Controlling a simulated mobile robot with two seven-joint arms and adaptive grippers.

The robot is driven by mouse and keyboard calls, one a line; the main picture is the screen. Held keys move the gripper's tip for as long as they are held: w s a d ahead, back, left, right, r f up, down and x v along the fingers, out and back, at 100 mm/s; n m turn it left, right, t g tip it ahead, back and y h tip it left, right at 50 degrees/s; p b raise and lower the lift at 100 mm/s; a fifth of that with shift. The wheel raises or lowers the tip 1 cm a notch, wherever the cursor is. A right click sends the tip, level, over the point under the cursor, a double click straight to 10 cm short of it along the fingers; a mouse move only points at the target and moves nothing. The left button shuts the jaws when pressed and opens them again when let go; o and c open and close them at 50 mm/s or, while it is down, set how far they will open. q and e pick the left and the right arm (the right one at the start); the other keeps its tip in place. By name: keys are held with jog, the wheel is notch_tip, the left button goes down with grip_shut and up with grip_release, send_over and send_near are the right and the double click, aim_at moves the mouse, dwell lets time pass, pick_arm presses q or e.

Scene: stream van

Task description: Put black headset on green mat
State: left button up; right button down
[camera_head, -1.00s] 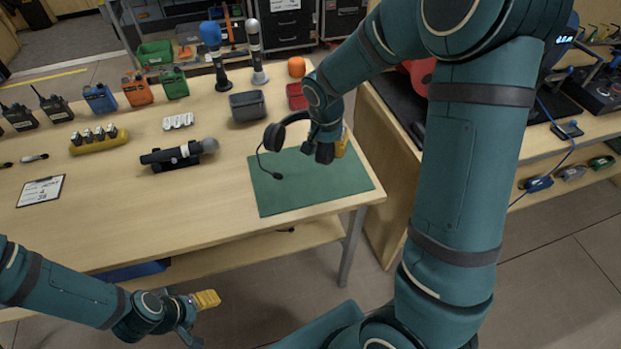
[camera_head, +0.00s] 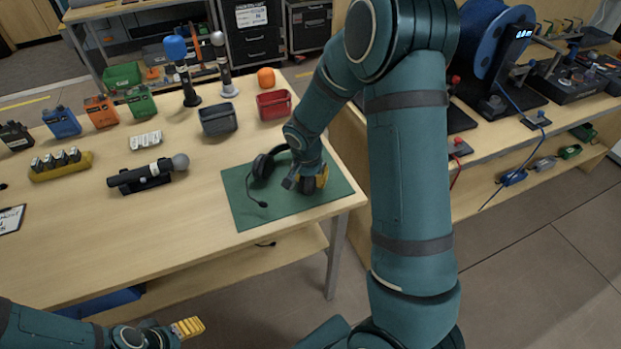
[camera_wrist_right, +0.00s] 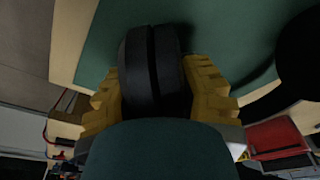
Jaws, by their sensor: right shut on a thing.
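The black headset (camera_head: 262,166), with a thin microphone boom, is over the green mat (camera_head: 285,207) at the right end of the wooden table. My right gripper (camera_head: 316,183) is shut on one ear cup. In the right wrist view that ear cup (camera_wrist_right: 153,72) sits between the yellow fingers, with the mat (camera_wrist_right: 225,30) behind it. The headset is low at the mat; whether it touches is hard to tell. My gripper and arm hide part of it. My left gripper (camera_head: 187,327) is at the bottom left, off the table's front; its finger gap is not clear.
Behind the mat stand a grey bin (camera_head: 218,119), a red bin (camera_head: 273,104) and an orange ball (camera_head: 266,77). A microphone (camera_head: 147,175) on a stand lies to the left, with several radios beyond. A side bench (camera_head: 480,140) is at the right.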

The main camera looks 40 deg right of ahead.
jog(key=c, duration=0.7)
grip_release()
jog(key=shift+r, duration=0.15)
jog(key=r+p, duration=0.1)
jog(key=r, duration=0.3)
jog(key=a+r, duration=0.1)
jog(key=r, duration=0.2)
jog(key=s+a+r+p, duration=0.1)
jog(key=r, duration=0.3)
jog(key=shift+s+r+p, duration=0.1)
jog(key=shift+r+p, duration=0.25)
